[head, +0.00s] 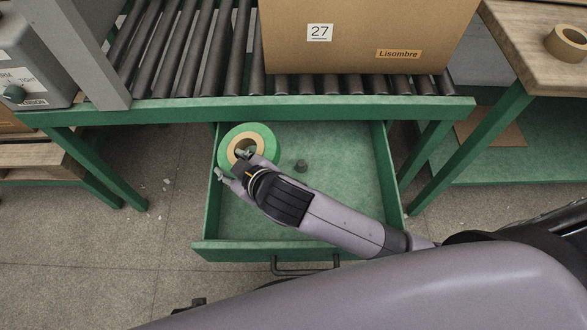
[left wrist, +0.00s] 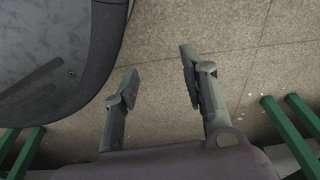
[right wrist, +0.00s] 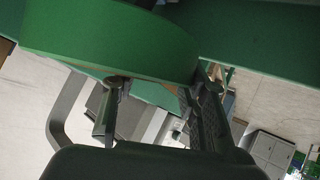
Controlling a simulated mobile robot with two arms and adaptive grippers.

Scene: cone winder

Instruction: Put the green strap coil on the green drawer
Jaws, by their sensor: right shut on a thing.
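The green strap coil (head: 262,134) is a green ring with a tan core, at the back left of the open green drawer (head: 350,215). My right gripper (head: 232,162) is shut on the coil's near side, one finger at the core and the other outside. In the right wrist view the coil (right wrist: 105,38) fills the top left, by the right gripper's fingers (right wrist: 160,85). I cannot tell whether the coil touches the drawer floor. My left gripper (left wrist: 158,63) is open and empty above the bare floor; it is not visible in the head view.
Above is a roller conveyor (head: 190,45) with a green front rail and a cardboard box (head: 360,40). A wooden bench (head: 530,50) at right bears a tan roll (head: 568,43). The drawer's front right is free beyond my arm.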

